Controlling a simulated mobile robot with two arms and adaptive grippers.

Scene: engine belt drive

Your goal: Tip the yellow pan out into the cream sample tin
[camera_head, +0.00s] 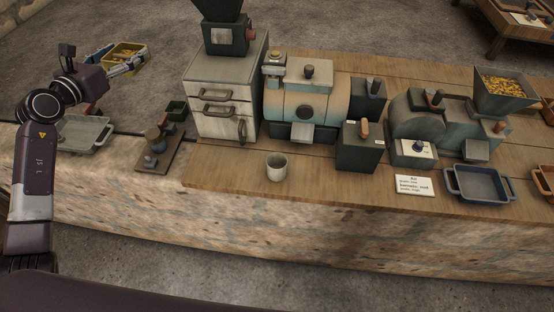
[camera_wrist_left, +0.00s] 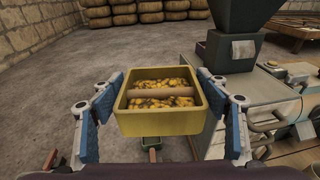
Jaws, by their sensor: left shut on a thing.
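The yellow pan (camera_head: 130,50) is at the upper left of the head view. It is upright and holds many yellow-brown pieces. My left gripper (camera_head: 122,62) is shut on it, with a blue-padded finger on each side, as the left wrist view shows the pan (camera_wrist_left: 158,123) between them. A tan bar crosses the pan's opening there. The cream sample tin (camera_head: 277,167) stands upright on the bench front, well to the right of and nearer than the pan. Its inside is mostly hidden. My right gripper is not in view.
A grey drawer cabinet (camera_head: 222,112) with a dark hopper stands between pan and tin. Mill machines (camera_head: 305,95) stand behind the tin. Bare wood surrounds the tin.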

